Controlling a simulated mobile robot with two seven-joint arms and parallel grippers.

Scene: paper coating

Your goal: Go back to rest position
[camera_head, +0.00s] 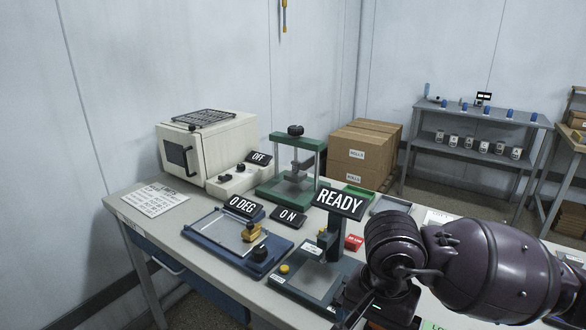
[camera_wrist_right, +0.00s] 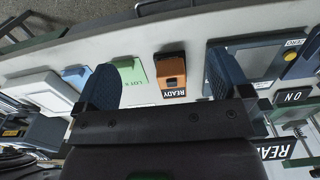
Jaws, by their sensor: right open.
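My right arm (camera_head: 490,265), dark purple, comes in from the right of the head view and reaches over the front right of the workbench (camera_head: 185,245). In the right wrist view my right gripper (camera_wrist_right: 165,82) is open, its two dark fingers wide apart with nothing held between them. Beyond the fingers lie an orange-brown device (camera_wrist_right: 171,68) with a READY label and a green note (camera_wrist_right: 128,74), both apart from the fingers. In the head view the arm hides part of the bench. My left gripper is not in view.
The bench holds a cream oven (camera_head: 215,150), a green press (camera_head: 290,180), a blue plate device (camera_head: 225,235) and a dark stand (camera_head: 315,275) near my right arm. Cardboard boxes (camera_head: 360,155) and a grey shelf (camera_head: 470,110) stand behind.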

